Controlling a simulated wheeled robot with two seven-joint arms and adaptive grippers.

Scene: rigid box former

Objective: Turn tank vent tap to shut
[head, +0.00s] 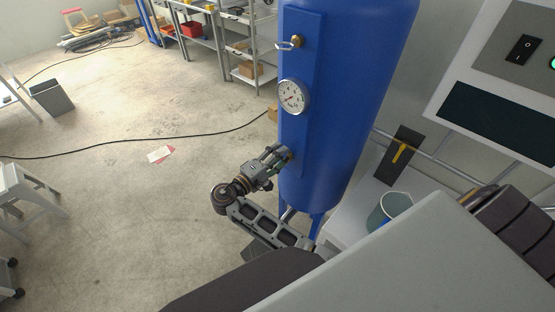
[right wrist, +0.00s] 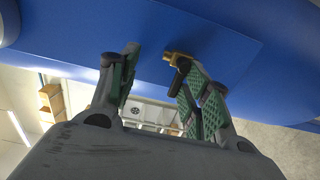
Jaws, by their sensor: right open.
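The blue tank (head: 345,110) stands upright in the middle of the head view. In the right wrist view a small brass tap (right wrist: 178,56) with a dark handle sticks out of the tank's blue face. In the head view this tap is hidden by my right gripper (head: 283,155), which is at the lower front of the tank. My right gripper (right wrist: 158,62) is open, with green-padded fingers. The tap is at the tip of the right-hand finger in the wrist view; I cannot tell whether they touch. The left-hand finger is clear of it. My left gripper is not in view.
Above on the tank are a round gauge (head: 293,96) and a brass fitting with a ring (head: 292,42). To the right are a yellow handle (head: 402,152) on a dark plate, a cup (head: 390,208) and a control panel (head: 500,110). The floor left of the tank is mostly clear.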

